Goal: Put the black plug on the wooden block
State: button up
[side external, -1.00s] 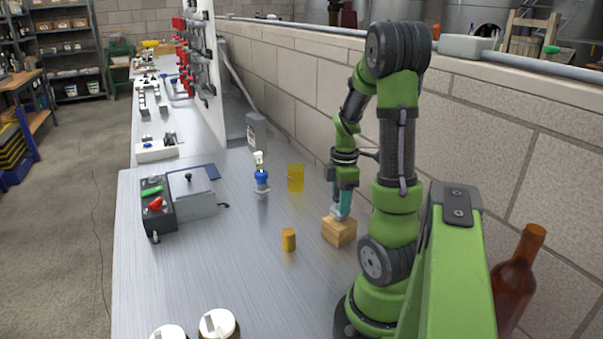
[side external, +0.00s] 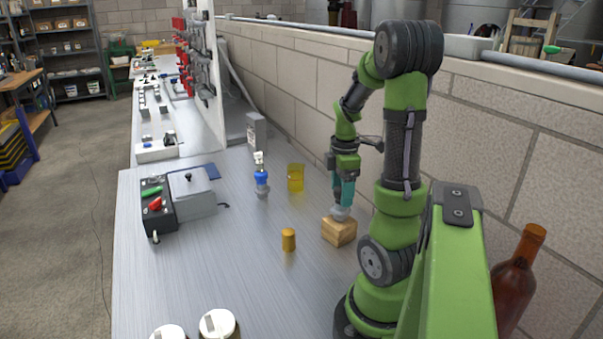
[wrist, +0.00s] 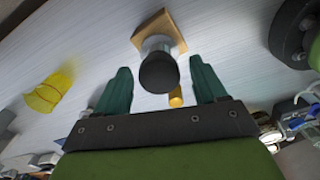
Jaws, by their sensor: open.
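The wooden block (side external: 339,231) stands on the metal bench, and it also shows in the wrist view (wrist: 174,30). The black plug (wrist: 158,73) stands on the block, with its dark round end toward the wrist camera and a grey part below. In the side view its grey lower part (side external: 340,213) shows on top of the block, and its upper part is hidden by the fingers. My gripper (side external: 346,203) is open above the block. In the wrist view its teal fingers (wrist: 160,66) are apart, one on each side of the plug, with gaps showing.
An orange cylinder (side external: 288,239) stands left of the block. A yellow cup (side external: 296,177) and a blue-and-white bottle-like piece (side external: 261,178) stand farther back. A control box (side external: 157,204) is at the left. Two white-lidded jars are at the front.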

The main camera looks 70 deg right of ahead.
notch_tip(320, 180, up, 9)
jog(key=shift+f, duration=0.1)
jog(key=w+a+r+m+t, duration=0.2)
jog(key=w+a+m+t, duration=0.2)
jog(key=w+a, duration=0.7)
jog(key=s+a+m+t+y, duration=0.1)
jog(key=a+m, duration=0.5)
jog(key=a, duration=1.3)
jog(key=shift+s+r+t+y, duration=0.3)
jog(key=shift+r+t+y, duration=0.15)
jog(key=shift+t, duration=0.65)
